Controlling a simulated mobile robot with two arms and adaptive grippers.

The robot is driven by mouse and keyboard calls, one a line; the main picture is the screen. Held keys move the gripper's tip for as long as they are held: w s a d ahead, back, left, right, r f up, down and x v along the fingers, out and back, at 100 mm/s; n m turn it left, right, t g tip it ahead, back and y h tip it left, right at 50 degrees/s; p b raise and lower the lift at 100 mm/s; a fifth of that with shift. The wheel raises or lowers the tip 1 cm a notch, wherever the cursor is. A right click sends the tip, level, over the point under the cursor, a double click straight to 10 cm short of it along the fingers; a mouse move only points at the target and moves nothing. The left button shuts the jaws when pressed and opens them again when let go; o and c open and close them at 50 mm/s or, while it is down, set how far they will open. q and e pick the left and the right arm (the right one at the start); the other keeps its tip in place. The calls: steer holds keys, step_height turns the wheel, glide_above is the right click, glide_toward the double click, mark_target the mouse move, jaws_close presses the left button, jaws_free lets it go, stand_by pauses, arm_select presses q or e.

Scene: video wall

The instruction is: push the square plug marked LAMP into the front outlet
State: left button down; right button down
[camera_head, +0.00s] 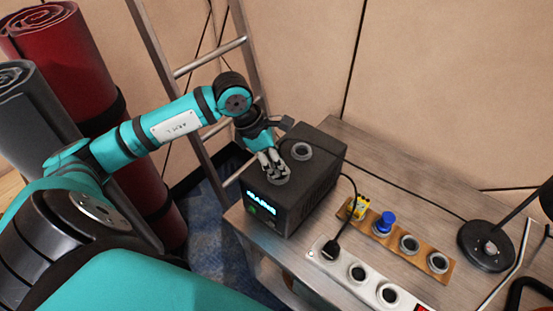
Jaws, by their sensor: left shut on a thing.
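My left gripper (272,165) reaches down over the top of a dark box (320,187) with a lit display on its front. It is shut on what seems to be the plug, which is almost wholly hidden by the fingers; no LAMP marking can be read. The fingertips are right at the front outlet (280,180), a grey ring on the box top. I cannot tell whether the plug is seated in it. The rear outlet (301,151) beside it is empty. My right gripper is not in view.
A wooden strip (424,251) holds a yellow plug (357,208), a blue plug (384,223) and empty round sockets. A white power strip (315,258) with a black plug (331,249) lies in front. A lamp base (486,247) stands right. A ladder (208,57) leans behind.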

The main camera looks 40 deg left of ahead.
arm_select(q)
steer(key=shift+f, duration=0.3)
steer(key=shift+c, duration=1.9)
jaws_free()
steer(key=shift+r+p, duration=1.55)
steer(key=shift+r, duration=1.5)
